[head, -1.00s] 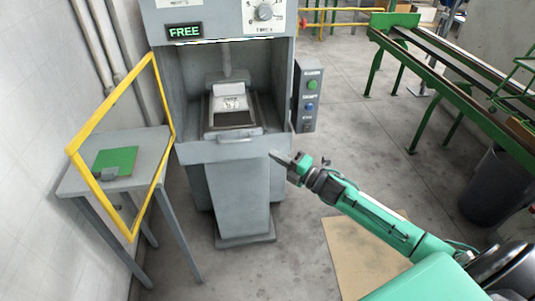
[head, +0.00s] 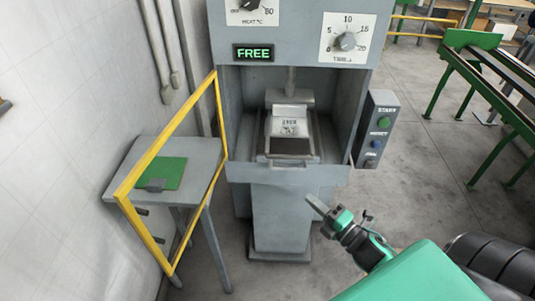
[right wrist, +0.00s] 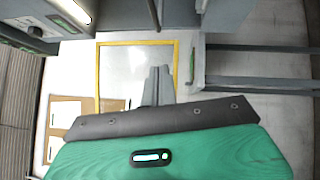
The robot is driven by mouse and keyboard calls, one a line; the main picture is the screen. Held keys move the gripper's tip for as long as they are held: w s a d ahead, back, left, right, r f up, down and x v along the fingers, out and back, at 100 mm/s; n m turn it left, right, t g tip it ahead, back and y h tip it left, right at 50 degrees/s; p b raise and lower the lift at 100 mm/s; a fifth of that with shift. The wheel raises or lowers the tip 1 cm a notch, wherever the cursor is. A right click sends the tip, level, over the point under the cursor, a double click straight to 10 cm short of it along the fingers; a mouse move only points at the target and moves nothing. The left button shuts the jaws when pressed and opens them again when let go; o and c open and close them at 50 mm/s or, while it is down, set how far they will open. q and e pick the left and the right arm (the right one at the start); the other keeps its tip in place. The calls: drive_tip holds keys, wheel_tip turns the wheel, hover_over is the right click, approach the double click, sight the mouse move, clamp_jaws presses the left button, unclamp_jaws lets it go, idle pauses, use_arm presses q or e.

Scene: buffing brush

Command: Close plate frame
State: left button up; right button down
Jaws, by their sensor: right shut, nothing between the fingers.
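A yellow frame (head: 144,165) stands swung out at the left of the grey machine (head: 284,205), beside a small table. Its far upright is close to the machine's left front edge. The frame also shows in the right wrist view (right wrist: 138,42), behind my fingers. My right gripper (head: 314,204) is shut and empty, in front of the machine's lower right part and apart from the frame. Its closed fingers show in the right wrist view (right wrist: 158,80). Inside the machine's open front, a pale block with markings (head: 289,122) sits on a tray (head: 262,157). My left gripper is not in view.
The small grey table (head: 205,150) carries a green plate (head: 168,172) with a grey piece on it. A control box (head: 377,130) with buttons hangs at the machine's right. Green rails (head: 490,75) stand further right. Floor between is clear.

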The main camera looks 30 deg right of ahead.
drive_tip(key=w+r+p, duration=0.2)
drive_tip(key=w+p, duration=0.4)
drive_tip(key=w, duration=0.6)
drive_tip(key=shift+w+a+r, duration=0.15)
drive_tip(key=shift+w+a, duration=0.05)
drive_tip(key=shift+w, duration=0.15)
drive_tip(key=w+d+b, duration=0.1)
drive_tip(key=w, duration=0.1)
drive_tip(key=w+d+b, duration=0.1)
drive_tip(key=w, duration=0.1)
drive_tip(key=w+d+b, duration=0.1)
drive_tip(key=w+d, duration=0.1)
drive_tip(key=shift+w+f, duration=0.2)
drive_tip(key=shift+w, duration=0.15)
drive_tip(key=shift+w+d, duration=0.2)
drive_tip(key=shift+w, duration=0.1)
drive_tip(key=shift+d+r, duration=0.1)
drive_tip(key=shift+r, duration=0.35)
